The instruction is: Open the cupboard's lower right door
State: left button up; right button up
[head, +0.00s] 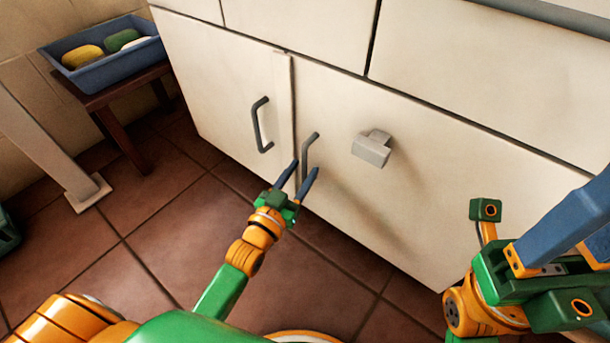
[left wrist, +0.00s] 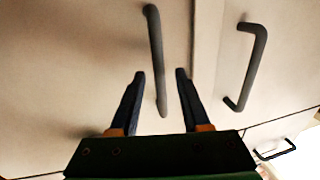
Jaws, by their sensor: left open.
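The cream cupboard's lower right door (head: 345,120) is shut. Its dark grey bar handle (head: 308,148) is upright near the door's left edge. My left gripper (head: 299,174) is open at this handle's lower part. In the left wrist view, the same handle (left wrist: 155,60) runs down between the two blue fingertips of my left gripper (left wrist: 160,73); I cannot tell whether either finger touches it. My right gripper (head: 570,222) is at the right edge, partly cut off, away from the handle; its fingertips are out of view.
The lower left door (head: 215,85) is shut, with its own handle (head: 260,125) close by. A grey block (head: 372,148) sticks out from the right door. A blue tray (head: 110,70) with soaps stands on a brown stool (head: 115,90) at the left. Tiled floor before the cupboard is clear.

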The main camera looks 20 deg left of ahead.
pick_arm(q)
jog(key=shift+w+d, duration=0.15)
jog(key=shift+w, duration=0.85)
grip_shut()
dwell(0.6)
